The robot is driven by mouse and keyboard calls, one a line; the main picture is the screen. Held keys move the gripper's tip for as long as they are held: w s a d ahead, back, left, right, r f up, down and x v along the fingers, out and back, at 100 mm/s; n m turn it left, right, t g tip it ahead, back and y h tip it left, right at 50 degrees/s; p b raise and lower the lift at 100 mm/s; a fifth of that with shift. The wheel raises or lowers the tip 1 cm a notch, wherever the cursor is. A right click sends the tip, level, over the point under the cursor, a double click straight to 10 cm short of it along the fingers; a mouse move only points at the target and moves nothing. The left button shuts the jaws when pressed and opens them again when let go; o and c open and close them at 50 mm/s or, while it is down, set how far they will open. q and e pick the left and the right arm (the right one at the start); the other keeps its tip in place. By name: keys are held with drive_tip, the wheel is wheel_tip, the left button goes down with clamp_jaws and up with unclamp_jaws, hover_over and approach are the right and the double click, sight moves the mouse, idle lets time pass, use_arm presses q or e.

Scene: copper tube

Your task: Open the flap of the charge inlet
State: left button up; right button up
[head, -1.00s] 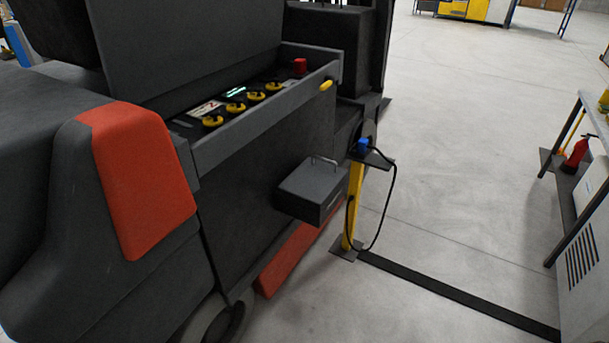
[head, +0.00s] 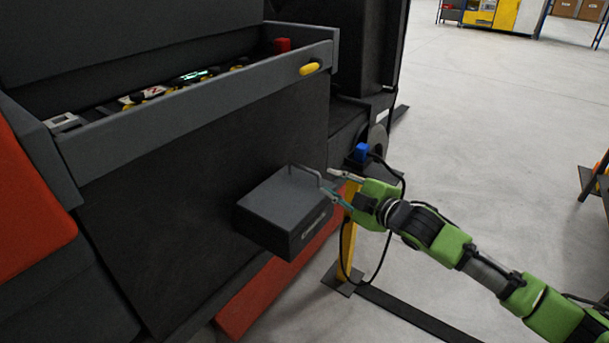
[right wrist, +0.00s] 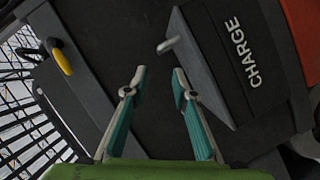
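The charge inlet is a dark grey box (head: 308,234) on the side of the dark machine. Its top flap (head: 275,197) lies closed and carries a thin bar handle (head: 305,175). My right gripper (head: 331,181) is open and empty, just right of the handle. In the right wrist view, its fingertips (right wrist: 159,76) are spread with the handle ahead of the gap; I see no contact. My left gripper is not in view.
A yellow post (head: 347,245) with a blue plug (head: 361,152) and a hanging black cable stands just behind the box. A black floor strip (head: 410,315) runs right; the floor beyond is open.

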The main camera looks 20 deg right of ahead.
sight(308, 170)
drive_tip(key=b+x, duration=0.1)
drive_tip(key=x, duration=1)
drive_tip(key=shift+w+f+b, duration=0.2)
drive_tip(key=shift+w+b, duration=0.1)
drive_tip(key=shift+w, duration=0.05)
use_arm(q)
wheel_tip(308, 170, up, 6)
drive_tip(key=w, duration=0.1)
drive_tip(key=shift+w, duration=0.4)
use_arm(e)
drive_tip(key=shift+x, duration=0.8)
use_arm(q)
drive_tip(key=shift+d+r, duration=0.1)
use_arm(e)
drive_tip(key=shift+r, duration=0.1)
clamp_jaws()
